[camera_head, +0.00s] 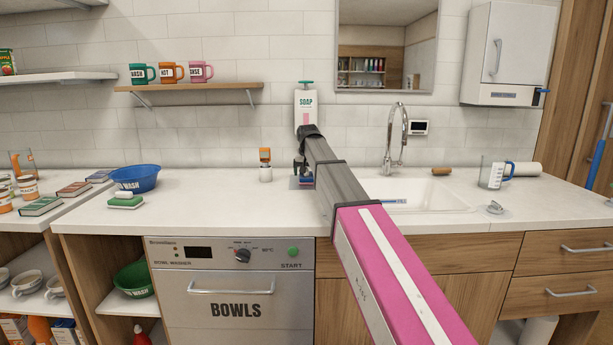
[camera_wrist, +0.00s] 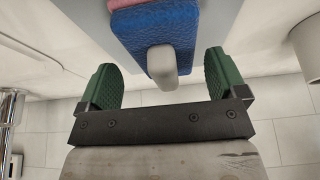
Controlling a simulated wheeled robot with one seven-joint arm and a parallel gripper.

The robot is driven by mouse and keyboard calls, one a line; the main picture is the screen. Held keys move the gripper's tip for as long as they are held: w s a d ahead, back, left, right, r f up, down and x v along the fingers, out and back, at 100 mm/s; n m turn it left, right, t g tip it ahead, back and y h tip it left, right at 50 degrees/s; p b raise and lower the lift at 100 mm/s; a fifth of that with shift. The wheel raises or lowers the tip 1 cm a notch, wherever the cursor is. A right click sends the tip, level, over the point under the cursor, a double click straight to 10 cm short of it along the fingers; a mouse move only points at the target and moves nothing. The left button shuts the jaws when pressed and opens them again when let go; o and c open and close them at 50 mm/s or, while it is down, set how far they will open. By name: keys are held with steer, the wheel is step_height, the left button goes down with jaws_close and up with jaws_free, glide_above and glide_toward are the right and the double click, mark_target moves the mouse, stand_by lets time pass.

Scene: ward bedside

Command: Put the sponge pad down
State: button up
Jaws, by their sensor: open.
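The sponge pad (camera_wrist: 160,28) is blue and textured on one face, with a pink layer at its edge and a pale grey knob on the blue face. It lies against a flat grey surface (camera_wrist: 222,22). My gripper (camera_wrist: 162,72) is open, its green fingers one on each side of the knob with gaps, touching neither side. In the head view my gripper (camera_head: 302,172) is low over the counter, left of the sink; a little of the blue pad (camera_head: 307,181) shows there, mostly hidden by the arm.
A soap dispenser (camera_head: 305,108) is behind my arm. A small orange-topped bottle (camera_head: 265,165) stands just left of my gripper. The sink (camera_head: 425,194) is to the right. A blue bowl (camera_head: 137,178) and a green-and-white block (camera_head: 125,201) sit left. Counter between is clear.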

steer(key=v, duration=1)
steer(key=shift+a, duration=0.2)
